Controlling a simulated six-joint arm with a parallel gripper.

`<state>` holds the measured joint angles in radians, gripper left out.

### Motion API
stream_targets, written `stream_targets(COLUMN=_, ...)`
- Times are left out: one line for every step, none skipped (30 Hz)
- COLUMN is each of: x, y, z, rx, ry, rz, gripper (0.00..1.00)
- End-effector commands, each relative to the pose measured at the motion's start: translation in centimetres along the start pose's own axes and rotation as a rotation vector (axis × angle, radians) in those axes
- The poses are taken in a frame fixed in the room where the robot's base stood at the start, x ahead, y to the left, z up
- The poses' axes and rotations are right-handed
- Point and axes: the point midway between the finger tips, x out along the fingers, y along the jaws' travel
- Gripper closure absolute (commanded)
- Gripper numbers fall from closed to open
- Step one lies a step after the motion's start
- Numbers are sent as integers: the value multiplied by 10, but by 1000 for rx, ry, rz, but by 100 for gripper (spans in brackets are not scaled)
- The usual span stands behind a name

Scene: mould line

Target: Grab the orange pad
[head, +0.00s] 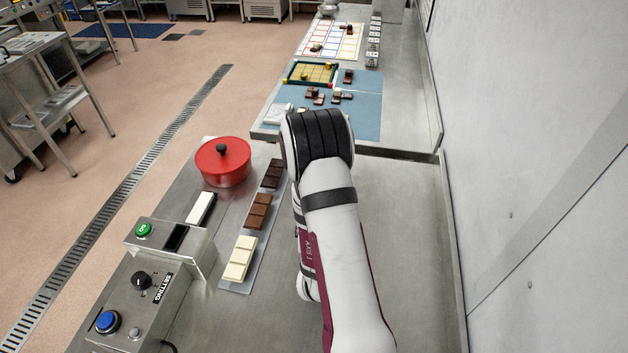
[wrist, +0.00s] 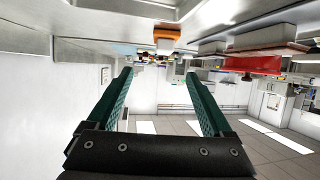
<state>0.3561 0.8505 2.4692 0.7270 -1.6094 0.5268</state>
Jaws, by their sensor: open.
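The wrist view is upside down, with the steel table at its top. My gripper (wrist: 158,76) shows there with its two green ribbed fingers wide apart and nothing between them. A small orange thing (wrist: 167,33), likely the orange pad, sits on the table beyond the fingertips, roughly in line with the gap between them. It is small in view and its exact shape is hard to tell. In the head view my arm covers the middle of the table; neither my gripper nor the orange pad shows there.
A red lidded pot (head: 222,167) stands left of my arm, near a row of chocolate bars (head: 258,212). A button box (head: 131,310) is at the front left. A blue mat (head: 366,108) with small pieces lies farther back. A wall (head: 540,150) runs along the right. Table right of my arm is clear.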

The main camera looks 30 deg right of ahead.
Motion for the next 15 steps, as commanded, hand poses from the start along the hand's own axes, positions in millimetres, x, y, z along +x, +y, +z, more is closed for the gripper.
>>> stream_targets(x=14, y=0, z=-1, rx=2, ry=4, rz=0, gripper=15)
stream_targets(x=23, y=0, z=-1, rx=1, ry=3, rz=-1, gripper=15)
stream_targets(x=36, y=-1, z=-1, rx=2, ry=4, rz=0, gripper=15)
stream_targets(x=44, y=-1, z=-1, rx=0, ry=4, rz=-2, gripper=15)
stream_targets(x=53, y=-2, z=-1, rx=1, ry=4, rz=-2, gripper=15)
stream_targets(x=63, y=-2, z=-1, rx=0, ry=4, rz=-3, gripper=15)
stream_targets(x=70, y=-2, z=-2, rx=0, ry=4, rz=-3, gripper=15)
stream_targets(x=76, y=-2, z=-2, rx=-1, ry=3, rz=-3, gripper=15)
stream_targets(x=83, y=-2, z=-1, rx=-1, ry=3, rz=-4, gripper=15)
stream_targets(x=86, y=-3, z=-2, rx=0, ry=3, rz=-4, gripper=15)
stream_targets(x=89, y=-3, z=-2, rx=-1, ry=3, rz=-4, gripper=15)
stream_targets(x=94, y=-4, z=-2, rx=-2, ry=4, rz=-5, gripper=15)
stream_targets(x=99, y=-5, z=-2, rx=-3, ry=3, rz=-6, gripper=15)
stream_targets(x=104, y=-6, z=-3, rx=-2, ry=4, rz=-6, gripper=15)
stream_targets(x=113, y=-9, z=-4, rx=-2, ry=5, rz=-6, gripper=15)
